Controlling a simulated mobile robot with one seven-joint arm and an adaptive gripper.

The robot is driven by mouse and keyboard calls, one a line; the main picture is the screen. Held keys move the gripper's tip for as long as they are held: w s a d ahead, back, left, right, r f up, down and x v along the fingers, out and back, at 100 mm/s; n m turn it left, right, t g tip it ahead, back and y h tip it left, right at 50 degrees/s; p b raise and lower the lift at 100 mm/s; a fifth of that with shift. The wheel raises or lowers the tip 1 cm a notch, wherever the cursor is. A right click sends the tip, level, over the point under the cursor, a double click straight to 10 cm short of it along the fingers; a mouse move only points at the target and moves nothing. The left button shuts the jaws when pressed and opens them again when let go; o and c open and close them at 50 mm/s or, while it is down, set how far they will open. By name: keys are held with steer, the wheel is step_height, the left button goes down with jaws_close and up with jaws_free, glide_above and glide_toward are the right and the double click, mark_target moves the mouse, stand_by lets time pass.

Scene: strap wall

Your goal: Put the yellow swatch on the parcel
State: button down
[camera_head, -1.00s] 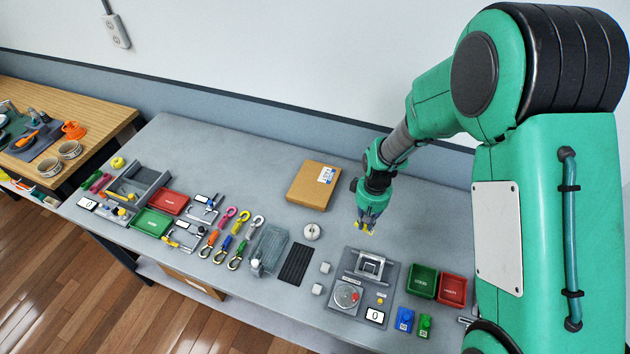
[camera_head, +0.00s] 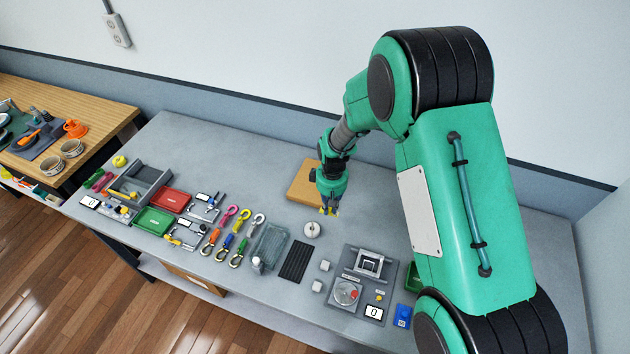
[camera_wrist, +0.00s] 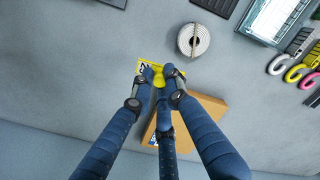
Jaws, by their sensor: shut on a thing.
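My gripper (camera_head: 329,208) is shut on the yellow swatch (camera_wrist: 159,77), which sticks out between the fingertips in the wrist view. Only a little yellow shows at the fingertips in the head view. The parcel (camera_head: 303,184) is a flat brown cardboard box on the bench. In the head view my gripper and wrist cover its right part. In the wrist view the parcel (camera_wrist: 212,107) lies behind my fingers, and the swatch shows beside its edge, over grey bench. I cannot tell the swatch's height.
A white roll (camera_head: 312,230) stands just in front of the parcel. A black ribbed mat (camera_head: 296,262), a clear box (camera_head: 270,246) and several colored straps with hooks lie to the left. A grey device with a dial (camera_head: 347,291) is at front right. The bench behind the parcel is clear.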

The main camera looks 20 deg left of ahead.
steer(key=shift+w, duration=0.1)
steer(key=w+a, duration=0.3)
steer(key=w, duration=0.1)
steer(key=w+a+f+p, duration=0.1)
steer(key=w+a, duration=0.1)
steer(key=w, duration=0.3)
steer(key=w+a, duration=0.3)
steer(key=w, duration=0.1)
steer(key=shift+w+a+f, duration=0.15)
steer(key=shift+a+f, duration=0.1)
steer(key=shift+a, duration=0.1)
steer(key=shift+f, duration=0.15)
steer(key=shift+f+p, duration=0.45)
steer(key=shift+f, duration=1.15)
steer(key=shift+f, duration=0.15)
steer(key=c, duration=2.1)
jaws_free()
steer(key=o, duration=0.4)
